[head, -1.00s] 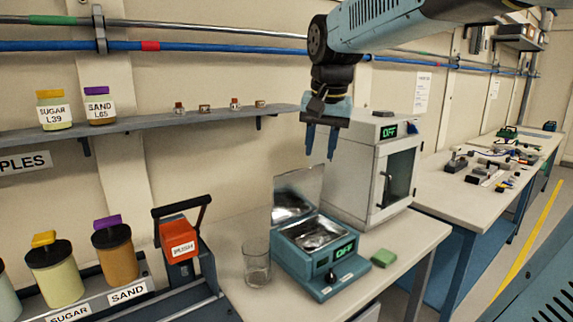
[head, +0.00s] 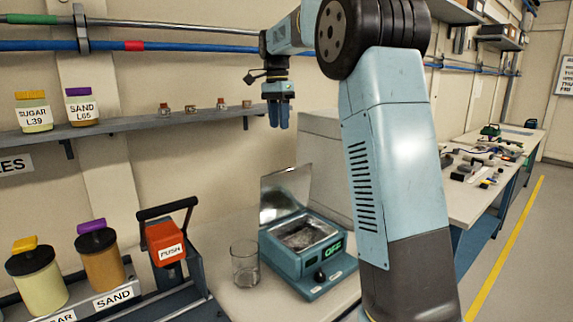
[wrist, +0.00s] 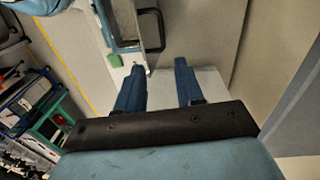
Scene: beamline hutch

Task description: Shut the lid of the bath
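The bath (head: 290,262) is a teal box on the bench with a metal basin and a green display reading OFF. Its shiny lid (head: 284,196) stands up, hinged at the back left, tilted a little backward. My gripper (head: 279,120) hangs fingers down above the lid's top edge, clear of it. The wrist view shows its two blue fingers (wrist: 159,92) apart with nothing held between them.
A glass beaker (head: 245,264) stands just left of the bath. A white oven (head: 318,135) behind it is mostly hidden by my arm. A red PUSH device (head: 168,241) is farther left. A shelf (head: 150,122) with small samples runs along the wall.

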